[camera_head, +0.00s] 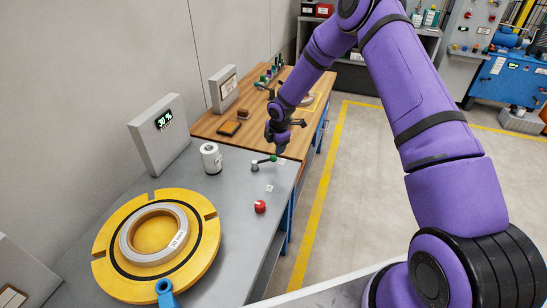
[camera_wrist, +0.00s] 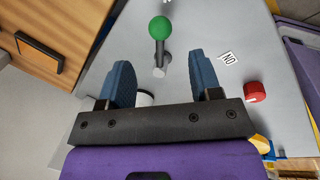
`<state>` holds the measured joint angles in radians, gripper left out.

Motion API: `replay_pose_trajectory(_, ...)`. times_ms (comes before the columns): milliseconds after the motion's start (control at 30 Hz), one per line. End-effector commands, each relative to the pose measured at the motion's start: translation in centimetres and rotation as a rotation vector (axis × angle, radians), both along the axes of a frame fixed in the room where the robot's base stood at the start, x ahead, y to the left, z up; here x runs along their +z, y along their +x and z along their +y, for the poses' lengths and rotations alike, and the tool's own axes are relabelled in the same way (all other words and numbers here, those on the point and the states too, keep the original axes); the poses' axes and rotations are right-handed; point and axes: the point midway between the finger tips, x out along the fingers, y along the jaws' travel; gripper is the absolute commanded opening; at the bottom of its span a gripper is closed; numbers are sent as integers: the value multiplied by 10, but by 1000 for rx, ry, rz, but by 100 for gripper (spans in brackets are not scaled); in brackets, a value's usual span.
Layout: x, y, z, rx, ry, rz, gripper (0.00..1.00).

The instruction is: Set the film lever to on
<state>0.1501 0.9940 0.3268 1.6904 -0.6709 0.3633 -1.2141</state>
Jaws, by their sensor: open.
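The film lever (camera_head: 264,161) is a short metal arm with a green ball knob on the grey bench top, near the wooden table. In the wrist view its green knob (camera_wrist: 160,27) points away from my gripper, and its metal pivot lies just beyond the fingertips. A small ON label (camera_wrist: 228,57) lies to the right of the lever; in the head view a small label (camera_head: 269,188) lies nearer than the lever. My gripper (camera_wrist: 159,72) is open and empty, its blue fingers apart. In the head view my gripper (camera_head: 281,149) hangs just above the knob, not visibly gripping it.
A red button (camera_head: 260,207) stands on the bench nearer than the lever. A white roll (camera_head: 211,158) stands left of the lever. A yellow turntable (camera_head: 103,256) carries a grey coil. A display box (camera_head: 160,136) reads about 30%. The wooden table (camera_head: 215,117) adjoins behind.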

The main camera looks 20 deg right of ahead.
Motion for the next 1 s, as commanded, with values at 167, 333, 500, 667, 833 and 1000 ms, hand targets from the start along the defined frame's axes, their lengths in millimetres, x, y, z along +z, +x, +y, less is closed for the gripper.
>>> replay_pose_trajectory(167,-34,6,2,0,0,2,58)
replay_pose_trajectory(333,-59,10,4,1,-1,2,58)
replay_pose_trajectory(500,-74,13,4,0,0,1,58)
replay_pose_trajectory(667,-78,15,4,0,-1,-1,58)
replay_pose_trajectory(833,-78,15,4,-1,-1,0,58)
replay_pose_trajectory(1000,-78,15,4,-1,0,0,31)
